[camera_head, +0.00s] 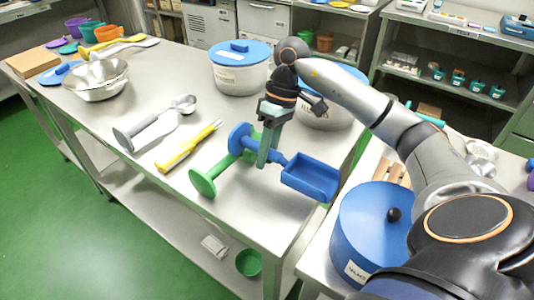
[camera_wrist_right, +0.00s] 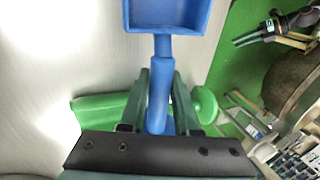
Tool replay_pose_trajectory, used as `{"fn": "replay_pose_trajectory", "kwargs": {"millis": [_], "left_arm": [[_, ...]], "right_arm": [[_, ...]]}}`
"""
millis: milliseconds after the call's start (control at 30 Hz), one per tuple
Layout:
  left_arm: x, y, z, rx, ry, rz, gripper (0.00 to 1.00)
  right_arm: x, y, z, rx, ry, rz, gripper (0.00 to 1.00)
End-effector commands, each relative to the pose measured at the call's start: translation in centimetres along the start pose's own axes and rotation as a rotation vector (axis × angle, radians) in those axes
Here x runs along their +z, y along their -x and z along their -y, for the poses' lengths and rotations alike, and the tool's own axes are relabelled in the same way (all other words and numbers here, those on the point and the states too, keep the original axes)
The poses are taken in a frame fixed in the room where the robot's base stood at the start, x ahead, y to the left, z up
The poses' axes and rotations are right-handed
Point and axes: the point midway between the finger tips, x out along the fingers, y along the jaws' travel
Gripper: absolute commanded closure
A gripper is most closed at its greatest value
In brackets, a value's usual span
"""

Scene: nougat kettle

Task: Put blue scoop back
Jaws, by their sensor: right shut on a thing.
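The blue scoop (camera_head: 312,180) has a square, shallow pan and a blue handle; its pan also shows in the right wrist view (camera_wrist_right: 180,14). My right gripper (camera_head: 267,155) points down over the table's front part and is shut on the scoop's handle (camera_wrist_right: 158,95). The pan points to the right, near the table's edge. A blue disc (camera_head: 240,138) shows left of the fingers. A green piece with a round disc (camera_head: 202,182) lies beneath and left; whether it touches the scoop is unclear. What seems my left gripper (camera_wrist_right: 255,35) shows small in the right wrist view.
The steel table (camera_head: 160,215) also holds a yellow-handled tool (camera_head: 190,146), a grey-handled scoop (camera_head: 155,122), a metal bowl (camera_head: 98,82) and a blue-lidded pot (camera_head: 240,72). A blue lidded pot (camera_head: 365,235) stands on the right table.

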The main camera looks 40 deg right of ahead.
Motion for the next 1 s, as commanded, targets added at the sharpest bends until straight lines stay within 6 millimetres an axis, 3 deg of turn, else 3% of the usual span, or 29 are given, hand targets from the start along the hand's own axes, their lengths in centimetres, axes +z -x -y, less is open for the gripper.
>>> {"fn": "replay_pose_trajectory", "kwargs": {"millis": [33, 67, 300, 767, 867, 1000], "left_arm": [[0.0, -0.1, -0.1, 0.003, 0.0, 0.0, 0.66], [-0.1, -0.1, -0.1, 0.004, -0.001, 0.0, 0.66], [-0.9, -0.1, -0.1, 0.004, -0.003, -0.015, 0.66], [-1.9, 0.5, -0.1, 0.002, -0.006, -0.027, 0.66], [-2.4, 1.4, 0.1, -0.006, -0.005, -0.025, 0.66], [-0.7, 1.0, 0.5, -0.013, -0.001, -0.011, 0.66]], "right_arm": [[0.0, -0.1, -0.1, 0.0, 0.0, -0.001, 1.0], [0.0, 0.0, 0.0, 0.0, 0.0, 0.0, 0.67], [0.0, 0.0, 0.0, 0.0, 0.0, 0.0, 0.4], [0.0, 0.8, 0.3, -0.001, 0.0, 0.001, 0.4], [0.0, 1.7, 0.7, -0.002, 0.0, 0.002, 0.4], [-0.2, 4.7, 0.4, 0.002, 0.0, -0.007, 0.4]]}}
